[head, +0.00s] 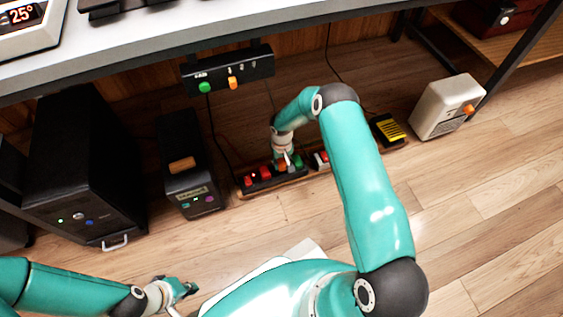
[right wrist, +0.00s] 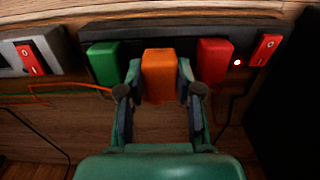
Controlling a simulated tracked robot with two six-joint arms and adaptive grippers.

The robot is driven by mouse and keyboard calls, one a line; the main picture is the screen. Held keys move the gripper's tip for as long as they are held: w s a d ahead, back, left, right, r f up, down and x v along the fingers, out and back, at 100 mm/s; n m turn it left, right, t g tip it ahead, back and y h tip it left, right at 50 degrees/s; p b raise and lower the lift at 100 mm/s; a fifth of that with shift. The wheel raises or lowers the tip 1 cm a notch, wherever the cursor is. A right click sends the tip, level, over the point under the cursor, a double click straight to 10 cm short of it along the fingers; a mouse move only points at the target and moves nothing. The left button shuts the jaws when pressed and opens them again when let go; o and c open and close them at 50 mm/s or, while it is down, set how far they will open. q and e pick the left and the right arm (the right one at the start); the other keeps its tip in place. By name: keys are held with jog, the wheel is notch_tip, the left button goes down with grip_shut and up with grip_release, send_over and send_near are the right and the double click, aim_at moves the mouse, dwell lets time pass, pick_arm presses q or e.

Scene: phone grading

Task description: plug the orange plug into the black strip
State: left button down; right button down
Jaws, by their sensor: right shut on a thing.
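My right gripper (right wrist: 158,85) is shut on the orange plug (right wrist: 159,75), one finger on each side. The plug is at the strip, between a green plug (right wrist: 104,63) and a red plug (right wrist: 214,60). I cannot tell how deep it sits. In the head view my right gripper (head: 284,157) partly covers the orange plug (head: 282,166). My left gripper (head: 184,288) is low at the left, away from the strip; its opening is unclear.
A second strip with a red switch (right wrist: 30,58) is beside the black one. A lit red switch (right wrist: 266,49) is on the black strip's end. Dark cases (head: 85,165) and (head: 185,150) stand left, a beige box (head: 444,105) right. A desk (head: 140,45) overhangs the strip.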

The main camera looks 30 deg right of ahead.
jog(key=shift+s+f+b, duration=0.1)
jog(key=shift+f+b, duration=1.45)
dwell(0.6)
jog(key=c, duration=0.7)
grip_release()
jog(key=shift+r, duration=0.1)
notch_tip(320, 180, up, 12)
